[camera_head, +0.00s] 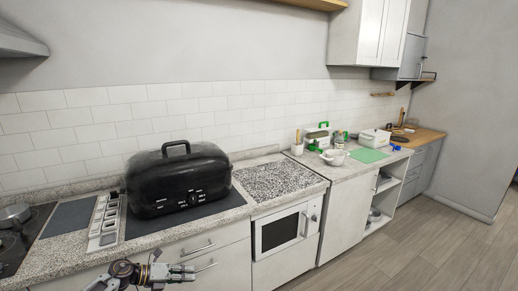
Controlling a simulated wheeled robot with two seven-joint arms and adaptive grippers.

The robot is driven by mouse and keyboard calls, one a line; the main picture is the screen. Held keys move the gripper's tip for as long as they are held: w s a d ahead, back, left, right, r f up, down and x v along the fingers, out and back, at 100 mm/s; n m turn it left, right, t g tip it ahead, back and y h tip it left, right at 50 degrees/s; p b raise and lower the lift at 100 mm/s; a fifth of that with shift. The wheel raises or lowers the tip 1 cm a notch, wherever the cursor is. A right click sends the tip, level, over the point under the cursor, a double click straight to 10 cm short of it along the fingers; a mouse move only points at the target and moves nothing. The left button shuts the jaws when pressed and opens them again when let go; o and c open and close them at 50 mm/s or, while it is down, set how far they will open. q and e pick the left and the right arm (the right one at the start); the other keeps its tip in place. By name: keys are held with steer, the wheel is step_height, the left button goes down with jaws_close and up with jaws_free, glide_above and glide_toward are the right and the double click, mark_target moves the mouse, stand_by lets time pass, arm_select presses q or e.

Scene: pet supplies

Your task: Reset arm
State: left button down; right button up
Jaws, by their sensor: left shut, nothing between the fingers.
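My left gripper (183,273) shows at the bottom of the head view, in front of the drawer fronts below the counter edge. Its fingers are shut, point to the right and hold nothing. My right gripper is not in view.
A black roaster (165,180) stands on the counter, with a grey cutlery tray (104,222) to its left. A built-in microwave (281,232) sits below a speckled counter section. A white bowl (334,157) and a green mat (368,155) lie farther right. The wooden floor (430,250) at right is clear.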

arm_select(q)
steer(key=s+a+f+n+t+y, duration=0.3)
steer(key=f+n, duration=0.6)
steer(key=f, duration=0.3)
steer(key=s+a+f+n+t+y, duration=0.2)
steer(key=s+f+n+t+y, duration=0.1)
steer(key=f+n, duration=0.75)
steer(key=s+a+f+n+g+y, duration=0.2)
steer(key=s+f+n+g+y, duration=0.3)
steer(key=s+f, duration=1.1)
steer(key=s+d+f+n+g, duration=0.2)
steer(key=s+f+n, duration=0.1)
steer(key=s, duration=0.8)
steer(key=s+d+f+n+g, duration=0.1)
steer(key=s+d+f+n, duration=0.1)
steer(key=s+f, duration=0.4)
steer(key=s+d+f+n+g, duration=0.2)
steer(key=s+f+n, duration=0.2)
steer(key=s, duration=1.2)
steer(key=shift+d+f+g+y, duration=0.3)
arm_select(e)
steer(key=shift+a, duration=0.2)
arm_select(q)
steer(key=shift+s, duration=0.1)
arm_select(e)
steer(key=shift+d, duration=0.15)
